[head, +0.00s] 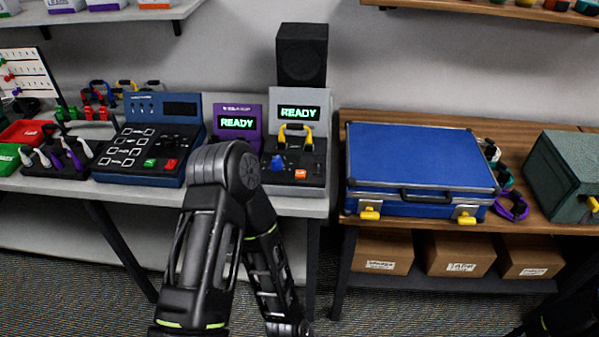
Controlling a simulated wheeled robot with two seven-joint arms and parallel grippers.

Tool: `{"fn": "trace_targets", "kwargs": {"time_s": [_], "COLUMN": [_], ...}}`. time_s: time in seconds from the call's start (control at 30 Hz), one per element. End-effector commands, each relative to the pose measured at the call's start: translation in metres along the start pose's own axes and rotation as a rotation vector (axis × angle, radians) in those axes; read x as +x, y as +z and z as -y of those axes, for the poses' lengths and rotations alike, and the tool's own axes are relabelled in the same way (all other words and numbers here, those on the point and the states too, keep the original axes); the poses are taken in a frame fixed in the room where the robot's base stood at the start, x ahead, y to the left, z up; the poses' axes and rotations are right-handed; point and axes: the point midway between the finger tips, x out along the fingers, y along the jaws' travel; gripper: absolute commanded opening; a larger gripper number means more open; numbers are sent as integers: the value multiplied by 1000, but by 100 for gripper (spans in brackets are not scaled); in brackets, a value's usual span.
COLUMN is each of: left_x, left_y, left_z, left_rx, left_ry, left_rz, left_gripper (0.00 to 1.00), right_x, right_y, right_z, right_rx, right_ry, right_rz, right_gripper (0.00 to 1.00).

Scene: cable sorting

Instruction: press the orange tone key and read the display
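The orange tone key (300,173) sits on the front right of a dark tester with a grey upright back (284,96). Its display (298,113) is lit and reads "READY" in green. My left arm rises in front of the bench and bends back down at the elbow.
A purple unit (238,137) with its own "READY" display stands just left, partly behind my elbow. Further left is a blue console (157,110) with green and red keys. A black speaker (302,54) stands behind. A blue case (420,160) lies on the right bench.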

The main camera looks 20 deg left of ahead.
Motion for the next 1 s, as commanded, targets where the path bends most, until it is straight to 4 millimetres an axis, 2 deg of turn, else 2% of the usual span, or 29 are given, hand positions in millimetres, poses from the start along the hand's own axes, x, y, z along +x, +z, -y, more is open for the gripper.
{"fn": "trace_targets", "kwargs": {"time_s": [0.03,0.27,1.0], "left_x": [0,0,0], "left_y": [0,0,0], "left_z": [0,0,0], "left_rx": [0,0,0], "left_ry": [0,0,0], "left_rz": [0,0,0], "left_gripper": [18,0,0], "right_x": [0,0,0], "right_y": [0,0,0], "right_z": [0,0,0], "right_rx": [0,0,0], "right_ry": [0,0,0], "right_rz": [0,0,0], "right_gripper": [67,67,67]}}
